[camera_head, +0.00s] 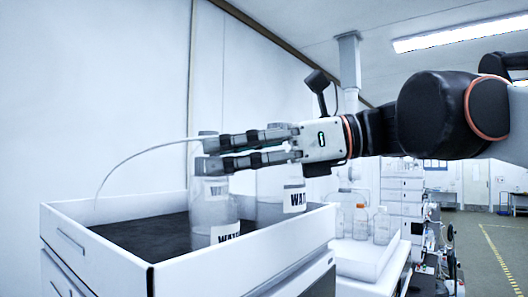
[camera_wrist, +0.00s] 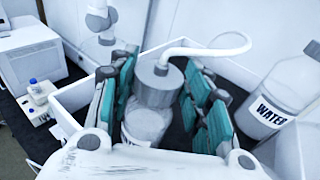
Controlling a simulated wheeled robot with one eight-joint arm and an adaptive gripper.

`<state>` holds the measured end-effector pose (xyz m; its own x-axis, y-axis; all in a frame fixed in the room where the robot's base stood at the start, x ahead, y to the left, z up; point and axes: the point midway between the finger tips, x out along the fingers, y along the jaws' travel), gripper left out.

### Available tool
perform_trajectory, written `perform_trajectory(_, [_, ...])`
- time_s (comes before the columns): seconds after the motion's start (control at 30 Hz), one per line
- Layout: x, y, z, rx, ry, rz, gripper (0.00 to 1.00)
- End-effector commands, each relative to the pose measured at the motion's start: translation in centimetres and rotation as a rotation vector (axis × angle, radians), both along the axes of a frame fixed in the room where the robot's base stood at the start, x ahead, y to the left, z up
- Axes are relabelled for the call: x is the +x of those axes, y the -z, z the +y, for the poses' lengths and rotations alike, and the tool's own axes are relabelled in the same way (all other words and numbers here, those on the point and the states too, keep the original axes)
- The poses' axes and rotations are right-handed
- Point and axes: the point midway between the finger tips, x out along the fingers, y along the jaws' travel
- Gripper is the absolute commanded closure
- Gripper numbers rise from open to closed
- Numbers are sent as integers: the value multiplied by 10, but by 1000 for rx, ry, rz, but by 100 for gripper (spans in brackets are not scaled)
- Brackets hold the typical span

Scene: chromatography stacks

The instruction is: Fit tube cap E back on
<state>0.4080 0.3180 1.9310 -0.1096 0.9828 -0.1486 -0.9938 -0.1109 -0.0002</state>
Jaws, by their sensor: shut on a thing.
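My gripper (camera_head: 208,150) reaches in from the right and is shut on a grey tube cap (camera_wrist: 157,82), above the white tray (camera_head: 70,215). A white tube (camera_wrist: 205,51) leaves the cap's top and bends away; in the head view it arcs left and down into the tray. A clear bottle (camera_head: 211,208) with a water label stands upright directly below the fingers. In the wrist view the cap is between the teal finger pads, over a pale bottle (camera_wrist: 146,124). The fingers hide the bottle's neck, so I cannot tell whether the cap is seated. No letter shows on the cap.
Another water bottle (camera_head: 270,187) stands close behind and right of the first. The wrist view shows a labelled bottle (camera_wrist: 276,101) at right and another (camera_wrist: 98,19) at upper left. Tray walls surround them. Several small bottles (camera_head: 361,222) stand on a bench to the right.

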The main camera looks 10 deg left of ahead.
Motion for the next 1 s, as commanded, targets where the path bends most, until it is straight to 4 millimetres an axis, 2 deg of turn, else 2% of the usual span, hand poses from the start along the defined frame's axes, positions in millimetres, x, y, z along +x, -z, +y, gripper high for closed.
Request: perform_trajectory(1.0, [0, 13, 0, 0, 0, 0, 80])
